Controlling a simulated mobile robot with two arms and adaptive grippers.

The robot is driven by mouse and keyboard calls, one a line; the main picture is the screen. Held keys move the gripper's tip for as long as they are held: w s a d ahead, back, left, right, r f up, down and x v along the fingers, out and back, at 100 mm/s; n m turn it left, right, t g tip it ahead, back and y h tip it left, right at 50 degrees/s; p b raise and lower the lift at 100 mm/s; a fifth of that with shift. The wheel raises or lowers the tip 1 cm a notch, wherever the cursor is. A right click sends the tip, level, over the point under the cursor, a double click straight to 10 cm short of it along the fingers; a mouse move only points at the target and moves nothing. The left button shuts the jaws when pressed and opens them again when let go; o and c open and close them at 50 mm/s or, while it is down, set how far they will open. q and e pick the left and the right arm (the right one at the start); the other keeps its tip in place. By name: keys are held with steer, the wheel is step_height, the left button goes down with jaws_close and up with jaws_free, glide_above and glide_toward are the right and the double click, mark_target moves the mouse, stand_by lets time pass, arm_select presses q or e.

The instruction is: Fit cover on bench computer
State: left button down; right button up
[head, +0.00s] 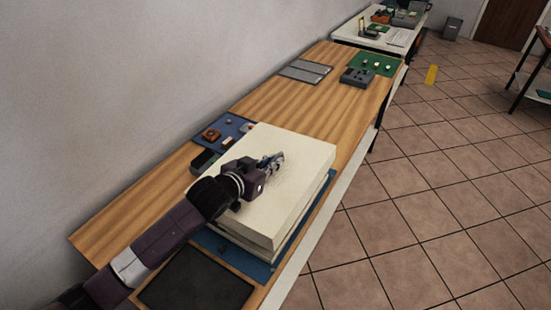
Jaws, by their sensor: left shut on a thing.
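The cover (300,158) is a large cream-coloured box shape at the near part of the wooden bench, over a blue mat (258,270). My left gripper (277,160) is at the top of the cover and shut on it; the fingertips are small and partly blend with its surface. A second cream edge runs below the cover's near and right sides, which looks like the computer's case (270,254). I cannot tell whether the cover is fully seated on it. My right gripper is not in view.
A black pad (196,280) lies at the bench's near end. A blue tray (237,126) with small parts and a dark box (203,162) sit behind the cover. Grey panels (305,71), a grey device (357,77) and a green mat (384,62) lie farther along. Bare wood lies between.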

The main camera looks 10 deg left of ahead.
mark_target(273, 173)
arm_select(q)
steer(key=shift+f+b, duration=0.85)
steer(key=shift+b, duration=0.1)
step_height(273, 173, down, 3)
steer(key=b, duration=0.3)
steer(key=shift+f+b, duration=0.65)
steer(key=shift+b, duration=0.3)
steer(key=shift+f, duration=0.6)
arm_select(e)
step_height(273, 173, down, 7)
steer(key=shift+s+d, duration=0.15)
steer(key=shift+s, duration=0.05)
arm_select(q)
steer(key=shift+p, duration=0.3)
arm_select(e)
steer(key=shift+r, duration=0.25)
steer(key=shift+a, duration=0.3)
arm_select(q)
steer(key=shift+f, duration=0.4)
steer(key=shift+f, duration=0.1)
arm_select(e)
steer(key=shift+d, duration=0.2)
